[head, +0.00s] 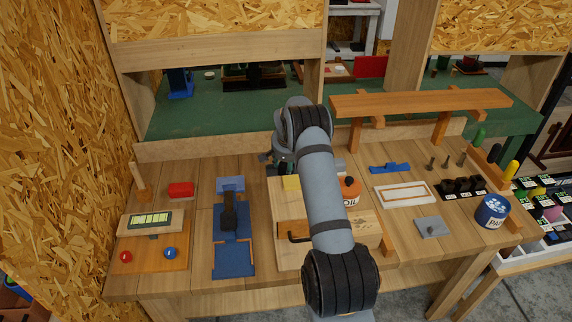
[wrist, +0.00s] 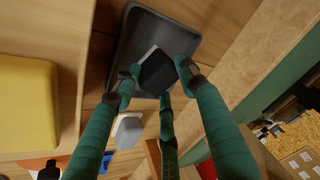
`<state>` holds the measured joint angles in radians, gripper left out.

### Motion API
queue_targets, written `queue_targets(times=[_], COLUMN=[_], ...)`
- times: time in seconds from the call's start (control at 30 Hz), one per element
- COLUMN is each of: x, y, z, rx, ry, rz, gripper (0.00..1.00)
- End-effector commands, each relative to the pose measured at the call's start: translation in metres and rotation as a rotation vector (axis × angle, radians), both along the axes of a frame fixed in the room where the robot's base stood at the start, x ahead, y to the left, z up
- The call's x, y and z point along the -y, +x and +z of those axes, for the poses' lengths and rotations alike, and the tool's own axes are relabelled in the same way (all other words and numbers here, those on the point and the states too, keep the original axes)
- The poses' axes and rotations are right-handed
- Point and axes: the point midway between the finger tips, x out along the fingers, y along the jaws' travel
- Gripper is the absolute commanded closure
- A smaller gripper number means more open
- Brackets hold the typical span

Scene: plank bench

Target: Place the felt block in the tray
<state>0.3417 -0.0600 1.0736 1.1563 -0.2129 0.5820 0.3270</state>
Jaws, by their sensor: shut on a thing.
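The felt block (wrist: 158,74) is dark with a pale grey side. It shows in the wrist view between the green fingers of my gripper (wrist: 157,82), which is shut on it. A dark grey tray (wrist: 185,40) with a raised rim lies behind the block in that view. The block overlaps the tray's lower part in the picture; I cannot tell whether it touches the tray floor or hangs above it. In the head view my gripper (head: 281,160) is at the back of the bench, partly hidden by my arm. The block and tray are not clearly visible there.
A yellow block (head: 291,183) lies on a wooden drawer box (head: 285,215) near my gripper. An orange pot (head: 350,191) stands right of my arm. A raised wooden shelf (head: 420,102) spans the back right. A blue stand (head: 233,255) and red block (head: 181,190) are left.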

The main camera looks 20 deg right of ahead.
Motion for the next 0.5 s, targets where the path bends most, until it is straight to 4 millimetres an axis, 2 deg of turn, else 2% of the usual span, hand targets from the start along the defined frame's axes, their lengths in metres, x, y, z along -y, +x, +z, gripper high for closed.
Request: queue_targets(times=[0.17, 0.2, 0.5], x=[-0.0001, -0.0001, 0.0000], y=[0.0001, -0.0001, -0.0002], z=[-0.0042, -0.0042, -0.0029], rx=[0.000, 0.000, -0.001], ry=[0.000, 0.000, 0.001], rz=[0.000, 0.000, 0.000], gripper=[0.89, 0.58, 0.40])
